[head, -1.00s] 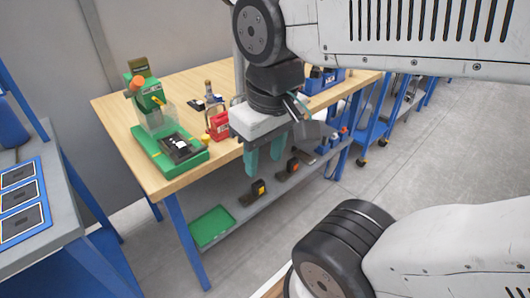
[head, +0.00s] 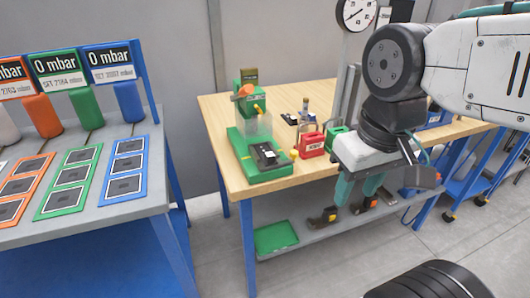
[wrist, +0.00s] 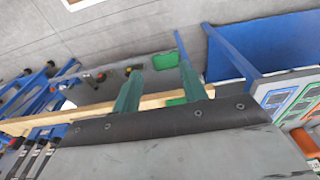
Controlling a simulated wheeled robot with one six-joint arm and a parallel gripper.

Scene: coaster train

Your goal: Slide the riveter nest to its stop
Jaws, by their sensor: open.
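The riveter (head: 250,112) is a green machine with an orange part and a clear guard, at the left end of the wooden bench. Its nest (head: 265,155) is a dark block with a light part on it, on the green base (head: 242,150) in front of the guard. A yellow knob (head: 293,154) shows at the nest's right side. My gripper (head: 356,198) hangs in front of the bench edge, right of the riveter and apart from it. Its teal fingers are open and empty, also in the wrist view (wrist: 158,76). The wrist view does not clearly show the nest.
A red box (head: 312,144) and a small green box stand on the wooden bench (head: 215,115) right of the riveter. A lower shelf holds a green tray (head: 275,237). A grey table (head: 150,190) with coloured mats and bottles stands left. Open floor lies between the tables.

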